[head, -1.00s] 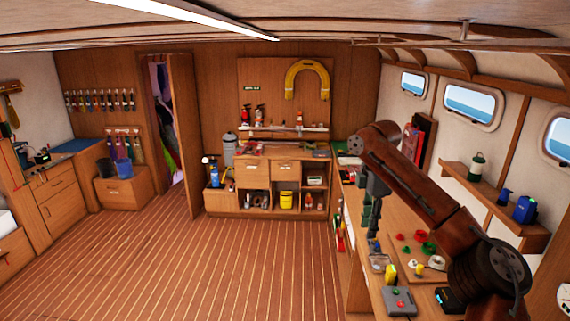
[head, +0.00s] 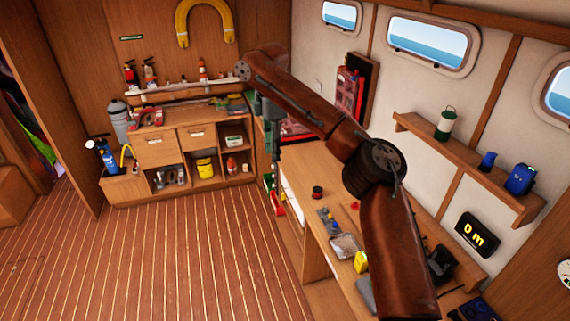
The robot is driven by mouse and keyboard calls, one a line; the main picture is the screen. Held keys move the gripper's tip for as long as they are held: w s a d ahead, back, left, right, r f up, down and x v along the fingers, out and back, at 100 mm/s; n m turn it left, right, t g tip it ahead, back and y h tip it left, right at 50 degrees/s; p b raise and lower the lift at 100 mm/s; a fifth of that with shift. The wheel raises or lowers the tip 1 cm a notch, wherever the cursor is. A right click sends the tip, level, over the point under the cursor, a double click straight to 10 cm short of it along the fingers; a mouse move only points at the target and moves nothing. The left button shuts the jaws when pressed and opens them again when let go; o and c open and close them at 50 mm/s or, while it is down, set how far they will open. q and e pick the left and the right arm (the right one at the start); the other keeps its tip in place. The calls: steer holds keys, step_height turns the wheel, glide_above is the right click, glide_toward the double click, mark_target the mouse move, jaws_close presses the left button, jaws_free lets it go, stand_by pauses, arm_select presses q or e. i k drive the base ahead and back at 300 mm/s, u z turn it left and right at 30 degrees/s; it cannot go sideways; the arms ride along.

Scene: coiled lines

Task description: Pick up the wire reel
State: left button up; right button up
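My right arm reaches in from the lower right in the head view, over the workbench. My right gripper (head: 276,155) hangs pointing down near the bench's far left edge. It is small and dark here, and I cannot tell whether it is open or shut. A small round dark and red item (head: 318,192) sits on the bench top, to the right of and below the gripper, apart from it. It may be a wire reel, but it is too small to be sure. A red piece (head: 354,205) shows beside my arm. My arm hides much of the bench. My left gripper is not in view.
The wooden workbench (head: 299,176) also holds a clear-lidded tray (head: 345,246) and a yellow item (head: 361,262). A wall shelf (head: 470,168) with a green lantern (head: 446,123) is at right. A cabinet (head: 198,133) stands behind. The floor (head: 190,250) at left is clear.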

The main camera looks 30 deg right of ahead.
mark_target(317, 190)
steer(key=i, duration=2.95)
steer(key=z, duration=1.65)
